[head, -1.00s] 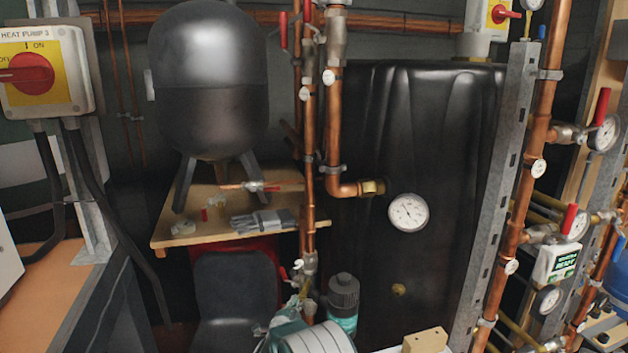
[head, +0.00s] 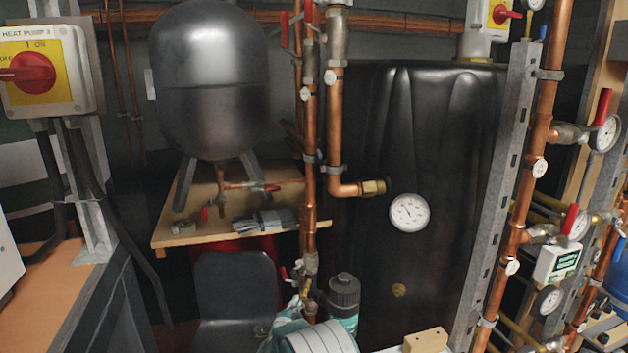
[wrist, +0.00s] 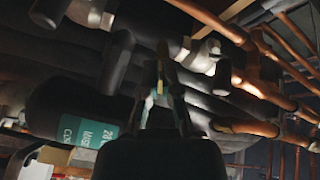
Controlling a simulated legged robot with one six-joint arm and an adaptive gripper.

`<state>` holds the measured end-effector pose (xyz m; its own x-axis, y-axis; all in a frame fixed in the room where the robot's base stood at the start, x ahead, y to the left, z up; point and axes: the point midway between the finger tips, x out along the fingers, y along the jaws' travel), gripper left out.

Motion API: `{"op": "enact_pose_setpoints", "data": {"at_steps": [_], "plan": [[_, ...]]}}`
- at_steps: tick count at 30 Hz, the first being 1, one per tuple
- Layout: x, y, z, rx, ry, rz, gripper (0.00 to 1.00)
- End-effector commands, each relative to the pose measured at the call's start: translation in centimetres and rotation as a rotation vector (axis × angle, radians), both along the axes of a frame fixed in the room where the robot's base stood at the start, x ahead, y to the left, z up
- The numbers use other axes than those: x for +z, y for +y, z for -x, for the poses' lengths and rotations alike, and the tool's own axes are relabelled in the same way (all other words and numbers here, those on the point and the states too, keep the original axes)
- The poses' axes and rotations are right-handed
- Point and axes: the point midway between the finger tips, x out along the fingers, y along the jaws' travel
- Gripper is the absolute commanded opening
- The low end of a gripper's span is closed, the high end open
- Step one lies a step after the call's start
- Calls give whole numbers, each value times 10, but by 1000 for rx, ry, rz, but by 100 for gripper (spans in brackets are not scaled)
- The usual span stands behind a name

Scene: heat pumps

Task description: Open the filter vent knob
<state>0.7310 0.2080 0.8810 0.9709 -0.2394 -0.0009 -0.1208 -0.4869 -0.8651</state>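A teal canister with a ribbed black cap (head: 343,292) stands at the bottom centre of the head view, beside the vertical copper pipes. It may be the filter; I cannot make out a vent knob on it. In the wrist view my gripper (wrist: 166,80) points up into a dark cluster of pipes. Its two slim fingers lean towards each other, and their tips are lost against the dark pipes. I cannot tell whether they meet or touch anything. A dark cylinder with a teal label (wrist: 95,132) lies left of the fingers. My gripper is not visible in the head view.
A black tank with a round gauge (head: 408,212) stands behind the pipes. A wooden shelf (head: 180,238) under a dark pressure vessel (head: 208,85) holds small parts. Copper pipes (head: 310,150) and a slotted metal post (head: 497,190) flank the tank. Pipes crowd the wrist view.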

Motion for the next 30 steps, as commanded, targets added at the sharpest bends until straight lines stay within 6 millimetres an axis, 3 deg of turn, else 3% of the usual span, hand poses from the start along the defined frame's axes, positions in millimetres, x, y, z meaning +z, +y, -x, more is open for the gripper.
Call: {"op": "enact_pose_setpoints", "data": {"at_steps": [14,30], "plan": [[-5,5,0,-4,0,0,0],[-5,20,51,-1,1,1,0]]}}
